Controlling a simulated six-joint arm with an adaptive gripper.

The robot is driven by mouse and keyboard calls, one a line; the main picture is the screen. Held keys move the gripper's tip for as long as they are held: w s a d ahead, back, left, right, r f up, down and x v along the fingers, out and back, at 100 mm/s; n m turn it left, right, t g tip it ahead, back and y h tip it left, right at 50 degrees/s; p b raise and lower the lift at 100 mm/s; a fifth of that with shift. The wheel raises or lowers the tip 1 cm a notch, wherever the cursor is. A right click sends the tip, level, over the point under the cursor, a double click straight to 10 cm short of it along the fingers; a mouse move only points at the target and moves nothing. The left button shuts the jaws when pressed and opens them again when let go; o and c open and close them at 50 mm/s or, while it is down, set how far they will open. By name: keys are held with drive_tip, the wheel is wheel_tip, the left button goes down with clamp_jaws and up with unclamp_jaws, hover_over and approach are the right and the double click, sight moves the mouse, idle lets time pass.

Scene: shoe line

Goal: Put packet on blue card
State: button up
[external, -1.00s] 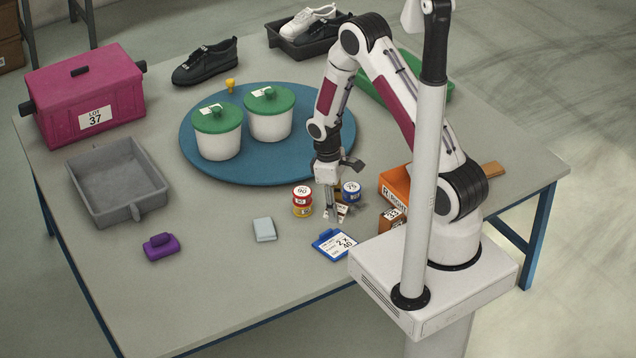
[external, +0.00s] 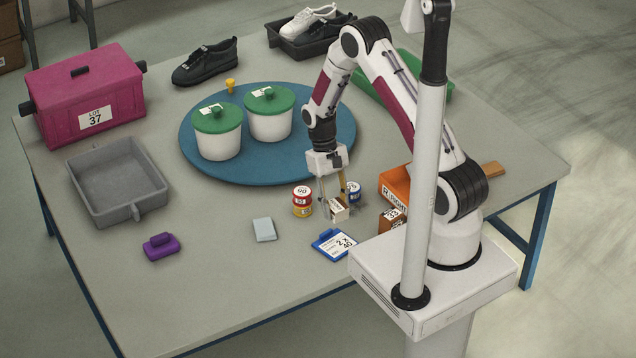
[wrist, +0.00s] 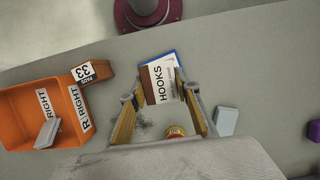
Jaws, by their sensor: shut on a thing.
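The packet (external: 340,211), brown with a white label reading HOOKS, is between the fingertips of my gripper (external: 339,207). In the wrist view the packet (wrist: 160,84) shows between both fingers, and my gripper (wrist: 162,98) is shut on it. The blue card (external: 334,245), with a white label reading 2 x 40, lies flat on the table just in front of the packet in the external view. In the wrist view only a blue edge of the card (wrist: 160,54) shows, mostly hidden behind the packet. I cannot tell the packet's height above the table.
An orange bin (external: 394,186) and brown box (external: 391,218) are to the right. A pale block (external: 264,229) lies left of the card.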

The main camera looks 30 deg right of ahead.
hover_over(337, 245)
drive_tip(key=w, duration=0.1)
drive_tip(key=shift+w+f, duration=0.15)
drive_tip(key=shift+f, duration=2.95)
drive_tip(key=shift+f, duration=0.1)
drive_tip(key=shift+f, duration=1.8)
drive_tip(key=shift+f, duration=0.15)
drive_tip(key=o, duration=1.3)
drive_tip(key=shift+c, duration=0.2)
